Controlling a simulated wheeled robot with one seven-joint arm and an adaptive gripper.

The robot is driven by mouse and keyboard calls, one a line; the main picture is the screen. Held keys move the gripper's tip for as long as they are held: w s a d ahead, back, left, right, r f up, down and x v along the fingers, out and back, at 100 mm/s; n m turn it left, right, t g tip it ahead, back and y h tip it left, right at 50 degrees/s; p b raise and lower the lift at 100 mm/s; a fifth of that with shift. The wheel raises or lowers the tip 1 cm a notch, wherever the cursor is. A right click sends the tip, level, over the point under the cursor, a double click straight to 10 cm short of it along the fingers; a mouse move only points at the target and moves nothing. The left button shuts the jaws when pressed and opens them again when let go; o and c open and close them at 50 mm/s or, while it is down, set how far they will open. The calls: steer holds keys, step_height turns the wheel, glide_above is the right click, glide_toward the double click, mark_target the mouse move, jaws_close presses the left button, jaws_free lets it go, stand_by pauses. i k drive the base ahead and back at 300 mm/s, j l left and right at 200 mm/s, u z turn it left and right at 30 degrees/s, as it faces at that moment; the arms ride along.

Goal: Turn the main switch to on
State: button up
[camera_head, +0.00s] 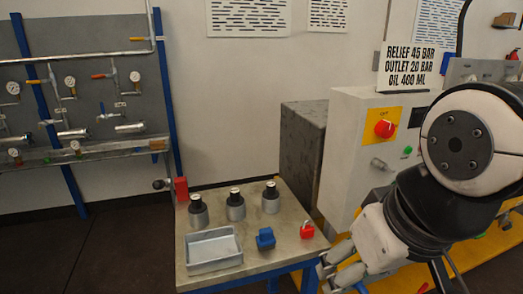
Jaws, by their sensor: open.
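The main switch (385,128) is a red rotary knob on a yellow plate, set in the upper front of a pale cabinet (345,150). Small lettering above the knob is too small to read surely, and I cannot tell the knob's exact angle. My gripper (326,272) is low in the picture, below and left of the switch. It is open and apart from the switch, near the table's right front corner. Its fingers point left and look empty. My arm hides part of the cabinet's right side.
A silver fitting (380,163) and green button (407,150) sit below the switch. A gauge panel (90,40) stands left.

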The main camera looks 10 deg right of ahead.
mark_target(385, 129)
steer(key=z, duration=0.7)
